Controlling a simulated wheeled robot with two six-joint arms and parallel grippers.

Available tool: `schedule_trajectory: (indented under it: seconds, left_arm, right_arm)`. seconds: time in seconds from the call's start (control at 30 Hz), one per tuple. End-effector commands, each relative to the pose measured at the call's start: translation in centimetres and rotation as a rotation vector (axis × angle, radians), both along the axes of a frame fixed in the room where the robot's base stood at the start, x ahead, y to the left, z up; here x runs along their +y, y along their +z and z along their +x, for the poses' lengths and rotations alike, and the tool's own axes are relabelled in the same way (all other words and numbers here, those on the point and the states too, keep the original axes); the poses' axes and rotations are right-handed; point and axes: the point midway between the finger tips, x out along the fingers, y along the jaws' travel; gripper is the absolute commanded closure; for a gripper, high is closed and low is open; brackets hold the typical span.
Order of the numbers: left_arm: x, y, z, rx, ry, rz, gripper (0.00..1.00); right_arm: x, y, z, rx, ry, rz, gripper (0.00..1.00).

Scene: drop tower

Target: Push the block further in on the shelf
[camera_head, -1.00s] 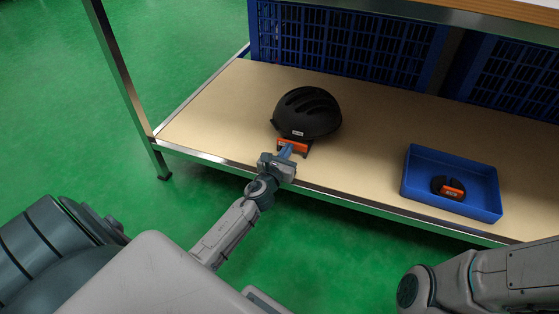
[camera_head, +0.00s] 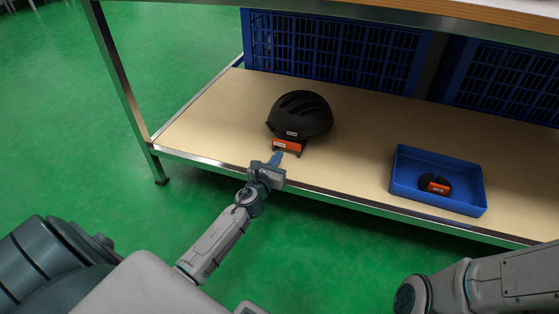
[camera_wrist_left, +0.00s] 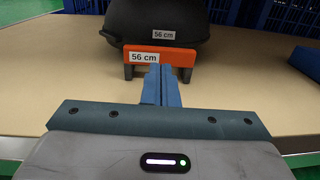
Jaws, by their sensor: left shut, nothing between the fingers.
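No plain block shows. A black vented helmet (camera_head: 301,113) stands on the wooden shelf (camera_head: 215,125) with an orange plate (camera_head: 290,146) at its front. In the left wrist view the plate (camera_wrist_left: 183,56) bears a "56 cm" label and has dark feet; the helmet (camera_wrist_left: 135,22) rises behind it. My left gripper (camera_head: 277,157) is shut and empty, pointing at the plate from the shelf's front edge. In the left wrist view its fingertips (camera_wrist_left: 160,72) overlap the plate's lower middle; I cannot tell if they touch. My right gripper is out of view.
A blue tray (camera_head: 405,180) on the shelf at right holds a small black thing with an orange label (camera_head: 438,187). Blue crates (camera_head: 335,50) stand behind the helmet. A metal rail (camera_head: 215,162) runs along the front edge. Bare shelf lies left of the helmet.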

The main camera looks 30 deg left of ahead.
Motion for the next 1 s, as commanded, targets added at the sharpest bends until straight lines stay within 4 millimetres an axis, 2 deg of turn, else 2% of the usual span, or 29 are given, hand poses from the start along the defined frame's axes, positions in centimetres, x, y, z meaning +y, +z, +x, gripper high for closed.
schedule_trajectory:
  seconds: [0.6,0.77,1.0]
  left_arm:
    - [-1.5,0.0,-8.7,0.001,0.0,0.002,1.0]
    - [-1.7,0.0,-9.6,0.0,0.0,0.0,1.0]
    - [-2.0,0.5,-9.6,-0.009,-0.008,-0.023,1.0]
  right_arm:
    - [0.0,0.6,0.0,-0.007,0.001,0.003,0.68]
    - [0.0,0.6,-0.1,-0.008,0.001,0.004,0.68]
    - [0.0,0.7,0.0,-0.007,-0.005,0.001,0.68]
